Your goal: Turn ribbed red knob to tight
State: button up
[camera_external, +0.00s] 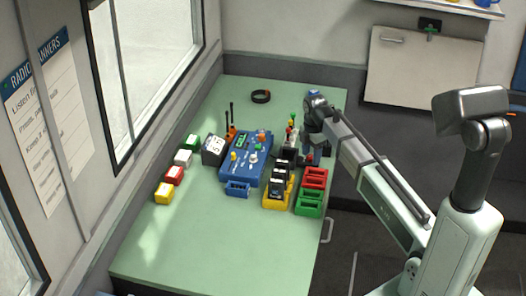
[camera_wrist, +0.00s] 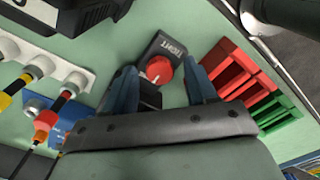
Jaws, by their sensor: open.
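The red knob (camera_wrist: 159,70) sits on a small black base (camera_wrist: 166,47) with the white word TIGHT, near the middle of the wrist view. A white mark shows on the knob; its ribs are too small to make out. My gripper (camera_wrist: 162,66) is open, with one blue finger on each side of the knob and visible gaps between. I cannot tell how far above the base the fingertips are. In the external view my gripper (camera_external: 311,143) is over the right side of the green table, and the knob is mostly hidden there.
Red trays (camera_wrist: 234,70) and green trays (camera_wrist: 276,110) stand right of the knob. A white panel with cable plugs (camera_wrist: 50,60) lies to the left. A blue radio (camera_external: 245,157) and a yellow charger tray (camera_external: 272,202) stand nearby. The table's front (camera_external: 215,245) is clear.

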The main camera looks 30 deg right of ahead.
jog(key=shift+c, duration=0.2)
jog(key=c, duration=1)
